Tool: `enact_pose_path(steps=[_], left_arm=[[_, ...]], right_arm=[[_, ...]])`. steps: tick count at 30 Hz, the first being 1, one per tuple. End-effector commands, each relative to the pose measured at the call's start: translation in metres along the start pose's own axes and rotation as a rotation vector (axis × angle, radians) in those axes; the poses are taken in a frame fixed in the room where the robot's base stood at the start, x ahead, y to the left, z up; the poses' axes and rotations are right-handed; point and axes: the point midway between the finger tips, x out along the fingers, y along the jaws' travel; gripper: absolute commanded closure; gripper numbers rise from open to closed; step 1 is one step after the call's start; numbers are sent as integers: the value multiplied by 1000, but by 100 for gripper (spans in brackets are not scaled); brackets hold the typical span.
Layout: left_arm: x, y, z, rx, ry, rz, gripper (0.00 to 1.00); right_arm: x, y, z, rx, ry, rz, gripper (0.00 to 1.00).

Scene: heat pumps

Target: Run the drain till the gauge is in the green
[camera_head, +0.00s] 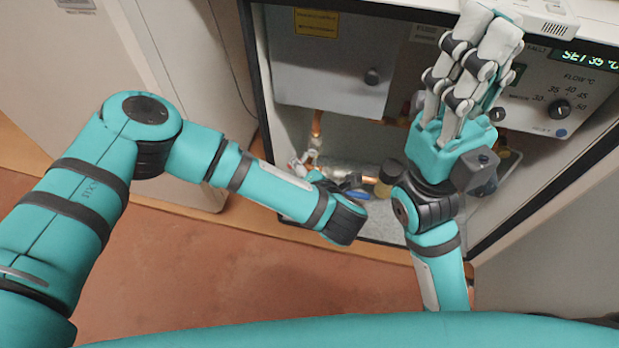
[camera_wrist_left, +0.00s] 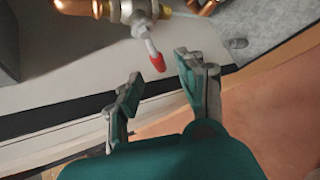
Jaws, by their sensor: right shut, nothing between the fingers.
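A drain valve lever with a red tip (camera_wrist_left: 157,61) hangs from a metal valve body (camera_wrist_left: 135,12) on copper pipe in the left wrist view. My left gripper (camera_wrist_left: 160,76) is open, with its fingertips on either side of and just below the red tip; contact cannot be told. My right gripper (camera_head: 472,62) is shut and empty, raised before the control panel. I cannot make out the gauge; the right hand covers part of the panel.
The cabinet has a grey box (camera_head: 330,85) and a control panel with a temperature knob (camera_head: 559,109) and a green display (camera_head: 588,59) reading SET 35. Pipes and a blue handle (camera_head: 358,194) are low inside. The reddish floor (camera_head: 250,270) in front is clear.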

Motion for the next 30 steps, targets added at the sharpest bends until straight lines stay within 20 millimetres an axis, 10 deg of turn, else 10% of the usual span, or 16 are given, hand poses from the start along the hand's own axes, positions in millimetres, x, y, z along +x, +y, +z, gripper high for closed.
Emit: enact_pose_path(steps=[10, 30], left_arm=[[-56, 0, 1, 0, -2, -1, 61], [-61, 0, 0, 1, -1, 0, 61]], right_arm=[[0, 0, 0, 0, -1, -1, 100], [0, 0, 0, 0, -1, 0, 100]])
